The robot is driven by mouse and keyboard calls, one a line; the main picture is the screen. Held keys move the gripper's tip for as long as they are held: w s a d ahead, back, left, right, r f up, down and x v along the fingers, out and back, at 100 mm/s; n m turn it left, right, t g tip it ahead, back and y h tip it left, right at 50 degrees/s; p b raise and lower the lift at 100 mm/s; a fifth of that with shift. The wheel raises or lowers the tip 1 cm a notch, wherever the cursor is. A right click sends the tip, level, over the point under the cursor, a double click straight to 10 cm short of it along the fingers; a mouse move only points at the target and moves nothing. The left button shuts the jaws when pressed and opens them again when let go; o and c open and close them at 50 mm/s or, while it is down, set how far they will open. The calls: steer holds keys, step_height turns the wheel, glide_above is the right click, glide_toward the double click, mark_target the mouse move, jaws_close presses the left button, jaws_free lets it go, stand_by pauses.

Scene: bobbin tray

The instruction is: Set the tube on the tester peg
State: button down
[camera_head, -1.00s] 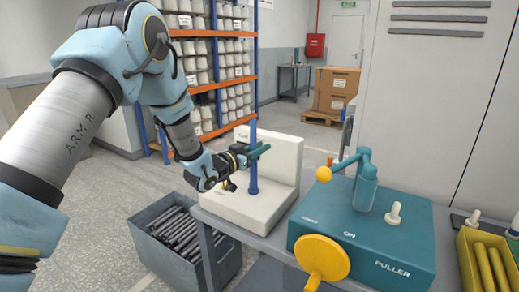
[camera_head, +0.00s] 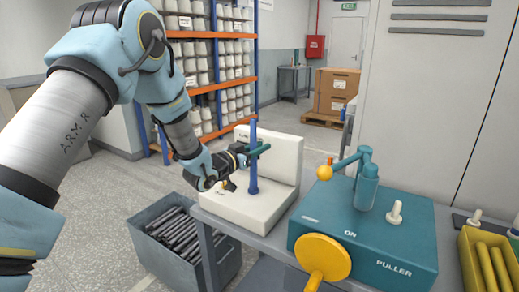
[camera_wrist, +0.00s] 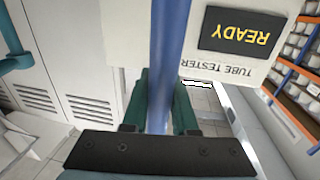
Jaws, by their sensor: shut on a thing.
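A blue tube (camera_head: 253,134) stands upright above the base of the white tube tester (camera_head: 287,158). My gripper (camera_head: 259,150) is shut on the tube at about mid-height, with its green fingers on either side. In the wrist view the tube (camera_wrist: 166,60) runs between the fingers, and the tester's screen (camera_wrist: 240,33) reads READY. The tube's lower end comes down to a wider dark blue foot at the tester's base. The peg cannot be told apart there, so I cannot tell whether the tube is around it.
A teal puller (camera_head: 385,235) with a yellow wheel (camera_head: 323,258) and a lever stands right of the tester on the grey bench. A grey bin (camera_head: 160,252) of dark rods is on the floor below left. A yellow tray (camera_head: 465,262) holds yellow tubes at far right.

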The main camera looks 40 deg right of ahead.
steer(key=shift+f+b, duration=0.55)
steer(key=shift+f, duration=0.05)
stand_by(0.4)
steer(key=c, duration=1)
jaws_free()
steer(key=shift+s+a+b, duration=0.2)
steer(key=shift+a+b, duration=0.1)
steer(key=shift+a, duration=1.55)
steer(key=shift+s+a+b, duration=0.15)
steer(key=shift+a+b, duration=0.15)
steer(key=shift+a, duration=1.5)
steer(key=shift+s+a+b, duration=0.2)
steer(key=shift+a+b, duration=0.1)
steer(key=shift+a, duration=1.55)
